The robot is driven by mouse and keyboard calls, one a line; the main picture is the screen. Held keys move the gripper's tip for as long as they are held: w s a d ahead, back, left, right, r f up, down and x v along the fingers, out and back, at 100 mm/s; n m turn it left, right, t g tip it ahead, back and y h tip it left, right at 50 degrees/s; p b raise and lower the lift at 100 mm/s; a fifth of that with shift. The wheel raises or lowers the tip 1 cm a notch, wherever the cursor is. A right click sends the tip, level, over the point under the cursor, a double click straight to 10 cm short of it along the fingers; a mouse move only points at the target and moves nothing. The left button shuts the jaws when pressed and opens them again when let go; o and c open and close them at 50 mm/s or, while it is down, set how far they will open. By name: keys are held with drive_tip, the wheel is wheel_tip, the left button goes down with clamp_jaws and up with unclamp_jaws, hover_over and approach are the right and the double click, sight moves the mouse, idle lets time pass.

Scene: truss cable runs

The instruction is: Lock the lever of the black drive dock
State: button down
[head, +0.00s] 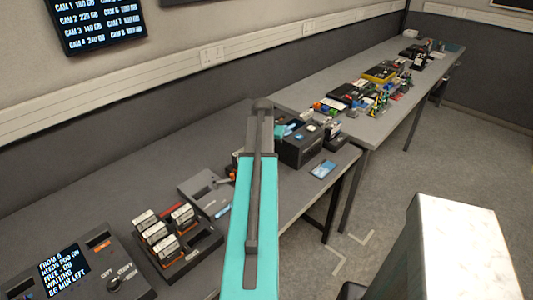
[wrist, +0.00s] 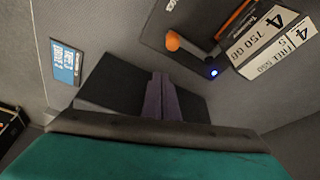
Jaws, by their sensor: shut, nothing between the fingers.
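In the wrist view the dark drive dock (wrist: 152,36) lies at the top, with a round orange lever knob (wrist: 172,41) and a lit blue light (wrist: 213,72). A white-labelled drive (wrist: 265,42) marked 4 and 750 GB is at the dock's right side. Whether the lever is locked I cannot tell. My gripper (wrist: 160,82) is shut and empty, below the knob in the picture and apart from it. In the head view my teal arm covers the middle of the table and hides my fingertips and probably this dock.
A grey dock (head: 190,186) and a rack (head: 205,246) of several drives stand left of my arm. A black box (head: 301,152) stands right of it. A blue card (head: 323,169) lies near the front edge. A console (head: 100,252) is at lower left.

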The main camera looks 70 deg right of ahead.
drive_tip(key=b+v, duration=0.2)
drive_tip(key=v, duration=0.8)
drive_tip(key=shift+w, duration=0.45)
idle(0.3)
